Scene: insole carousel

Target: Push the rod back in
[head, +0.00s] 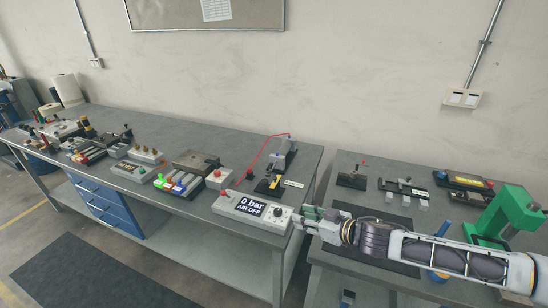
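My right gripper (298,220) comes in from the right. Its fingers are at the right end of a grey control box (245,209) whose display reads "0 bar AIR OFF". The fingers are small here, so I cannot tell whether they are open or touch the box. Behind the box stands a small grey fixture (285,157) with a thin red hose (265,152) running from its top down to the left. A black and yellow device (270,185) sits in front of it. The rod is too small to make out for sure. My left gripper is out of view.
Left along the grey bench stand a box with lit green, red and blue buttons (179,184), a metal block (195,161) and other fixtures. A second bench on the right holds a green press (505,215) and small fixtures (404,189). A gap separates the benches.

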